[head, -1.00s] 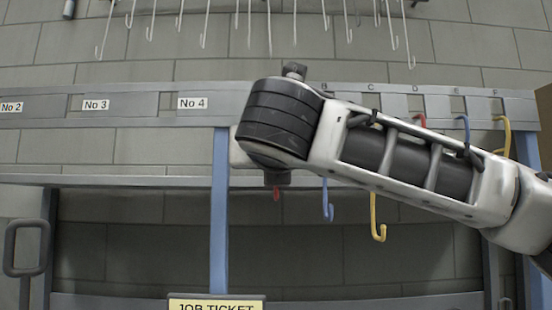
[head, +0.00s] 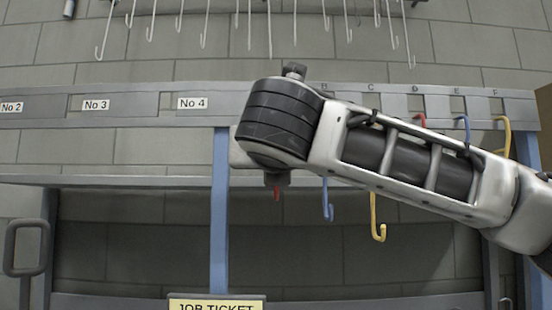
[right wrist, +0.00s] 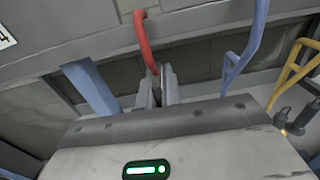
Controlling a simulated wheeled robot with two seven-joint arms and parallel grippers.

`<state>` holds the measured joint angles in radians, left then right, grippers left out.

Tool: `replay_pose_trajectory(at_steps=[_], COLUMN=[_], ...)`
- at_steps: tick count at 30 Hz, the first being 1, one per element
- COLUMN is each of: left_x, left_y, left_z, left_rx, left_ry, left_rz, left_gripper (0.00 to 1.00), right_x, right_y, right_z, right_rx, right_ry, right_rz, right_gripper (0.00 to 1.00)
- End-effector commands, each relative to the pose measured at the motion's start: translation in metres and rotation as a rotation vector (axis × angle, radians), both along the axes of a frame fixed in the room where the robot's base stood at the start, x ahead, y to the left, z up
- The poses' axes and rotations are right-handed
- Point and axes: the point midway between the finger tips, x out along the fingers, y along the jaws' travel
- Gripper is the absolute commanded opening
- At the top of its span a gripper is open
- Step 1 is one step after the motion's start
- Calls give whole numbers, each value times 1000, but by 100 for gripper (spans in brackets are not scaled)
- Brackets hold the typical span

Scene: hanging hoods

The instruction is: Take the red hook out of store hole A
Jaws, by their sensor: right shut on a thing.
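The red hook (right wrist: 143,42) is in the right wrist view, its curved upper part at the grey rail (right wrist: 185,22) and its lower part between my right gripper's fingers. My right gripper (right wrist: 156,84) is shut on it. My left gripper is not in view.
A blue hook (head: 327,205) and a yellow hook (head: 377,220) hang right of the gripper. Another red hook (head: 420,120), blue hook (head: 464,128) and yellow hook (head: 505,132) hang farther right. A blue post (head: 219,210) stands just left. Several white hooks hang above.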

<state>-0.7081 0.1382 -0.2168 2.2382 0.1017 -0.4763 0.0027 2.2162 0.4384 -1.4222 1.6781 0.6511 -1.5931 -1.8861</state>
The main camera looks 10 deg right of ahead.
Motion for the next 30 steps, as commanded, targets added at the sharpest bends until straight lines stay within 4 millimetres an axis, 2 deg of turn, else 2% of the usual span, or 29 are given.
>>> replay_pose_trajectory(at_steps=[11, 30], left_x=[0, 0], left_y=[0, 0], left_z=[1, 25], left_rx=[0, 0], left_ry=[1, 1], left_rz=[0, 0], left_gripper=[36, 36], right_x=[0, 0], right_y=[0, -1], right_z=[2, 27], right_rx=[1, 0], right_ry=[-1, -1], right_rz=[0, -1], right_gripper=[0, 0])
